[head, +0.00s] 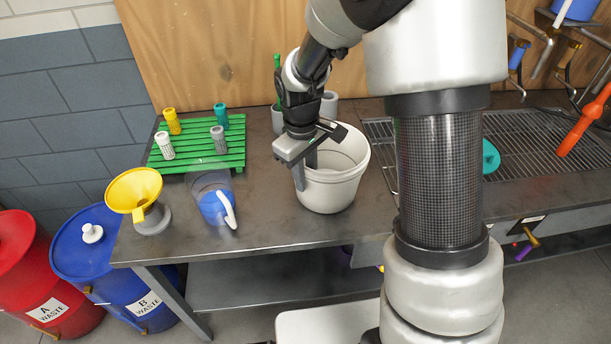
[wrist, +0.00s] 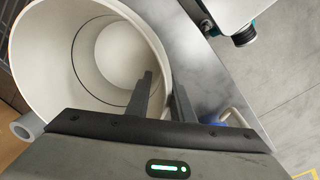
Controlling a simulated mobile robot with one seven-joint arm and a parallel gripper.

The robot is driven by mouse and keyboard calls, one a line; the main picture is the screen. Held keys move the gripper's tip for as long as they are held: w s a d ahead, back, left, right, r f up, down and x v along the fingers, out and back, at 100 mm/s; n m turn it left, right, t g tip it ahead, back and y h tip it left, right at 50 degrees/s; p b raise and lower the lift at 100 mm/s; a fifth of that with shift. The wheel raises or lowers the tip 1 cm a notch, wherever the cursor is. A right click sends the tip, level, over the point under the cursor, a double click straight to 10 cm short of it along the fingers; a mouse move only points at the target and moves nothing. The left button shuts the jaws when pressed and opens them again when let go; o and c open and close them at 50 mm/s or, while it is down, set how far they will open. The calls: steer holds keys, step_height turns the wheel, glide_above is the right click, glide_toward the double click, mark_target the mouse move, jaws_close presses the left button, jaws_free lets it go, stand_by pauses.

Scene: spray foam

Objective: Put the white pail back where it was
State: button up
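The white pail (head: 335,190) is upright at the middle of the grey workbench, and I cannot tell for sure whether its base touches the top. My gripper (head: 305,170) is at its left front rim, with one finger inside and one outside. In the wrist view the pail (wrist: 50,60) is seen from above, open and empty. The fingers (wrist: 164,95) are close together with the pail's wall between them, so my gripper looks shut on the rim. Part of the wall is hidden by the gripper body.
Left of the pail are a blue-filled pitcher (head: 215,203), a yellow funnel (head: 134,190) and a green rack (head: 200,151) with small bottles. Grey cylinders (head: 329,106) stand behind it. A wire grid (head: 540,135) lies right. Red (head: 35,270) and blue (head: 100,262) waste drums stand left of the bench.

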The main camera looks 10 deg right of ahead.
step_height(320, 180, up, 12)
steer(key=s+d+r+m+t, duration=0.1)
steer(key=s+d+r+m, duration=0.1)
steer(key=s, duration=0.4)
steer(key=s+d+r+m+t, duration=0.2)
steer(key=s+r+m, duration=0.1)
steer(key=s+r, duration=0.2)
steer(key=s+d+r+m+t, duration=0.2)
steer(key=s+r+m, duration=0.1)
steer(key=s, duration=0.5)
steer(key=shift+s+d+r+y+p, duration=0.25)
steer(key=shift+s+r+y+p, duration=0.05)
steer(key=shift+p, duration=0.1)
steer(key=shift+w+r+g+p, duration=0.1)
steer(key=shift+r+g+p, duration=0.45)
steer(key=shift+p, duration=1.1)
